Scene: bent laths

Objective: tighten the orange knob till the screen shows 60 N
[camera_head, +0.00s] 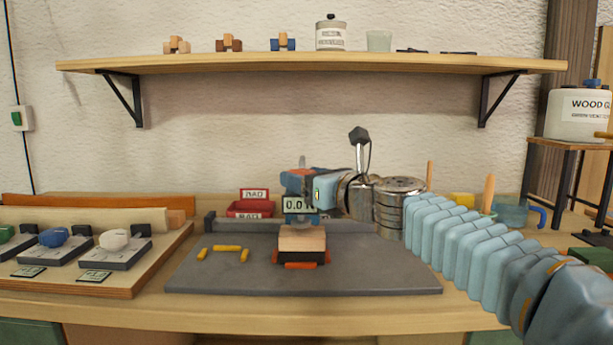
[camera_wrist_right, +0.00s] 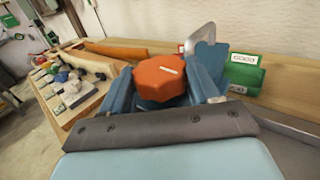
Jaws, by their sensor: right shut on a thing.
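The orange knob (camera_wrist_right: 160,80) is an octagonal cap with a small pale mark, in the right wrist view. My right gripper (camera_wrist_right: 165,90) has its blue fingers on both sides of it and is shut on it. In the head view the right gripper (camera_head: 302,184) is above the small screen (camera_head: 297,205), from the right, and hides most of the knob. The screen reads 0.0 N, its last letter partly covered. Below it a light wooden block (camera_head: 302,240) sits on a dark holder with orange parts. My left gripper is not in view.
A grey mat (camera_head: 205,275) holds several yellow pieces (camera_head: 227,248). A red bin (camera_head: 250,210) stands behind; a green bin (camera_wrist_right: 243,77) shows in the wrist view. At left, a wooden board (camera_head: 160,262) carries knobbed devices. A steel tin (camera_head: 398,205) stands by my right arm.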

